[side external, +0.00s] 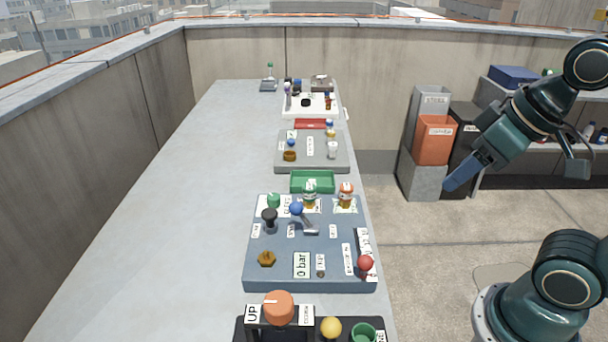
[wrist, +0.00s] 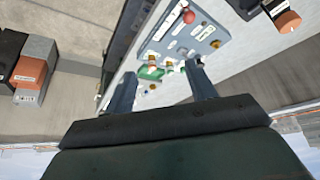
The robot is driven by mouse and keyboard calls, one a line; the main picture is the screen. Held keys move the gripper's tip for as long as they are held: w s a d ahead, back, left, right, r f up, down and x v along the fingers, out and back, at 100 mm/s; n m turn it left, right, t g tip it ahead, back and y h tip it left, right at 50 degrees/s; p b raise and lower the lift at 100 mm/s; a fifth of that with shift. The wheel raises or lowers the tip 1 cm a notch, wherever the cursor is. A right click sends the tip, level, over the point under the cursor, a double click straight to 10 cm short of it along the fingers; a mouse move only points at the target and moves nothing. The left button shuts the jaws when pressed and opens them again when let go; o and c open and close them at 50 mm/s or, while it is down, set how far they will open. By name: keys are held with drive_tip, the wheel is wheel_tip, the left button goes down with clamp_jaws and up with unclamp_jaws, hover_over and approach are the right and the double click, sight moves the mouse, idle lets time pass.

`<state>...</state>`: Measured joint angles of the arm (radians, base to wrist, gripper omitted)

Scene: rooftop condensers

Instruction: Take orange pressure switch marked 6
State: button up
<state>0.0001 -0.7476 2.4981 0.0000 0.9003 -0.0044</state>
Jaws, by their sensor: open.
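An orange-topped, white-based part (side external: 346,196) stands at the far right corner of the blue-grey panel (side external: 256,276) in the side view. It looks like the orange pressure switch, but I cannot read a 6 on it. A similar green-topped part (side external: 310,194) stands to its left. My gripper (side external: 462,172) is raised off the right side of the bench, well apart from these parts. The wrist view shows its two fingers (wrist: 160,84) spread and empty, with the panel (wrist: 209,34) beyond them.
A large orange knob (side external: 278,307) sits on a black box at the near end. A red ball knob (side external: 365,263) and blue lever (side external: 297,209) rise from the panel. A green tray (side external: 312,181) lies behind it. Grey and orange bins (side external: 435,140) stand off the bench. The bench's left side is clear.

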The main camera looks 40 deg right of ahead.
drive_tip(key=n+g, duration=0.6)
drive_tip(key=n, duration=1.1)
hover_over(347, 186)
wheel_tip(347, 186, down, 9)
drive_tip(key=shift+w+a+r, duration=0.1)
drive_tip(key=shift+w+a, duration=0.05)
drive_tip(key=shift+w, duration=0.05)
drive_tip(key=shift+f, duration=4.3)
drive_tip(key=shift+s+f, duration=0.15)
drive_tip(key=shift+f, duration=2.45)
